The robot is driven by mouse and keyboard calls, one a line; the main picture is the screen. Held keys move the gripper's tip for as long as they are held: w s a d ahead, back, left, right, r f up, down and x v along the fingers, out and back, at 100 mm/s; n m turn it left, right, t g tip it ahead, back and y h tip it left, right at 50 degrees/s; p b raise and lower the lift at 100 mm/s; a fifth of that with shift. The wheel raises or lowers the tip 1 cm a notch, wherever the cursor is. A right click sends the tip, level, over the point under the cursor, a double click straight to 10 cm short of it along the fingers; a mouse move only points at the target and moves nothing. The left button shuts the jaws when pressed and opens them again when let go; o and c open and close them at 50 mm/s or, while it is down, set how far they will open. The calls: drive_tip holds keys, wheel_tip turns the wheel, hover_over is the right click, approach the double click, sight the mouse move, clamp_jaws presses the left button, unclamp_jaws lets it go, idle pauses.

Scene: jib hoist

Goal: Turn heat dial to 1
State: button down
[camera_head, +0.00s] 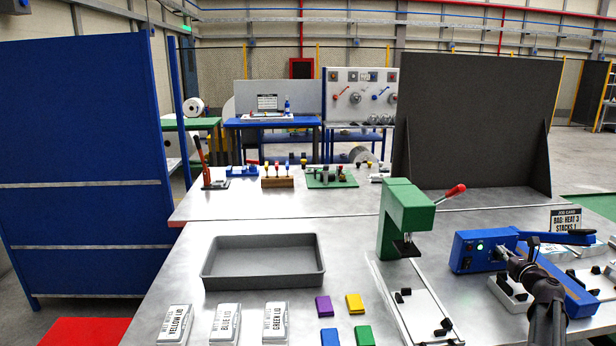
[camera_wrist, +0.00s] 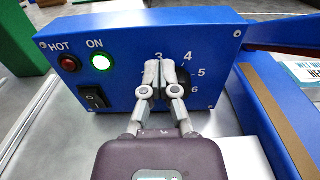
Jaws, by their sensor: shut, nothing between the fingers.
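The heat dial (camera_wrist: 184,86) is a black knob on the front of a blue sealer box (camera_wrist: 100,40). The numbers 3, 4, 5 and 6 show around it. My gripper (camera_wrist: 160,68) is shut and empty, its fingertips right in front of the dial and covering its left part. The dial's pointer and the low numbers are mostly hidden, so I cannot read its setting. I cannot tell whether the fingertips touch the dial. In the head view my gripper (camera_head: 503,252) is at the front of the blue sealer (camera_head: 468,252).
A green ON lamp (camera_wrist: 101,62), a dark red HOT lamp (camera_wrist: 69,62) and a black switch (camera_wrist: 95,97) are left of the dial. A job card (camera_head: 565,219) reading heat 3 stands behind the sealer. A green press (camera_head: 402,215) stands to the left.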

drive_tip(key=shift+s+r, duration=0.1)
idle(0.4)
drive_tip(key=shift+s+d, duration=0.2)
drive_tip(key=shift+s, duration=2.65)
drive_tip(key=shift+s+d, duration=0.2)
drive_tip(key=shift+d, duration=0.55)
drive_tip(key=shift+s+d, duration=0.2)
drive_tip(key=shift+d, duration=0.5)
drive_tip(key=shift+w, duration=0.1)
drive_tip(key=shift+w+a, duration=0.15)
drive_tip(key=shift+w, duration=1.55)
drive_tip(key=shift+w+a, duration=0.1)
drive_tip(key=shift+w, duration=1.6)
drive_tip(key=shift+a+f+b, duration=0.15)
drive_tip(key=shift+f+b, duration=0.2)
